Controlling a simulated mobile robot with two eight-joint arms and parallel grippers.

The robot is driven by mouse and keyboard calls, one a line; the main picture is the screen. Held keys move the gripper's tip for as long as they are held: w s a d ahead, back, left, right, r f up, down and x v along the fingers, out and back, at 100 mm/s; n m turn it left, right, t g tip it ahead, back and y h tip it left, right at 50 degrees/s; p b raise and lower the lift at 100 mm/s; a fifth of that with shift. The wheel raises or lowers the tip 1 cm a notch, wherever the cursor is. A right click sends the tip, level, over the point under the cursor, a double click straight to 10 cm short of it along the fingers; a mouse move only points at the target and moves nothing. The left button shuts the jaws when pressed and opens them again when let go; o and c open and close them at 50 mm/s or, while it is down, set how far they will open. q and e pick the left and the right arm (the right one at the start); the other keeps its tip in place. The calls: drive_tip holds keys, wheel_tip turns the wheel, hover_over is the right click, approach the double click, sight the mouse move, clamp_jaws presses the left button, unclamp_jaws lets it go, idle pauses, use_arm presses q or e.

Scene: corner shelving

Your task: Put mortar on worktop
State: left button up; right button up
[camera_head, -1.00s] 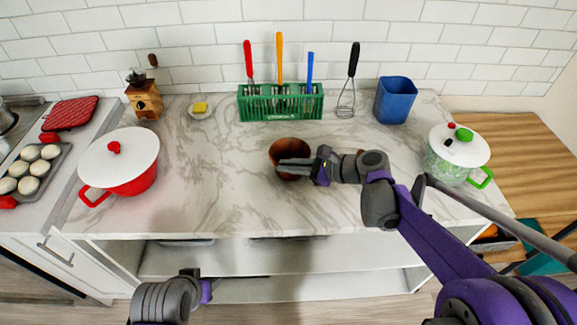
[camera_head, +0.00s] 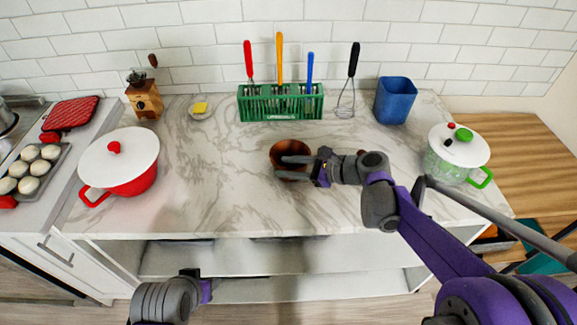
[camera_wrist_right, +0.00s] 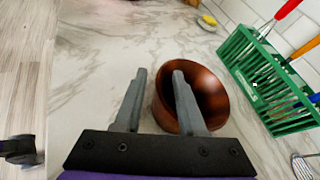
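The mortar, a brown wooden bowl (camera_head: 289,147), stands on the marble worktop (camera_head: 225,195) near its middle, mouth up. It also shows in the right wrist view (camera_wrist_right: 216,92). My right gripper (camera_head: 281,166) is at the bowl with its two fingers apart. In the right wrist view, one finger of the gripper (camera_wrist_right: 159,75) overlaps the bowl's near wall and the other is outside it on the left. I cannot tell whether either finger touches the bowl. My left gripper (camera_head: 205,290) is low in front of the counter, and its fingers cannot be made out.
A green utensil rack (camera_head: 281,105) and a blue container (camera_head: 395,100) stand at the back. A red pot (camera_head: 120,165) is left and a white-lidded pot (camera_head: 455,157) right. A small brown thing (camera_head: 361,152) is mostly hidden behind my right wrist. The worktop left of the bowl is clear.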

drive_tip(key=v, duration=1.2)
drive_tip(key=s+a+f+n+g+h, duration=0.1)
drive_tip(key=s+f+n+g+h, duration=0.1)
drive_tip(key=s+f+n+h, duration=0.5)
drive_tip(key=s+d+f+n+h, duration=0.2)
drive_tip(key=s+d+f+n, duration=0.1)
drive_tip(key=s+n, duration=0.3)
drive_tip(key=s+d+f+n+h, duration=0.3)
drive_tip(key=s+n, duration=0.4)
drive_tip(key=shift+s+d+t, duration=0.25)
drive_tip(key=shift+s+t, duration=0.05)
drive_tip(key=shift+t, duration=0.1)
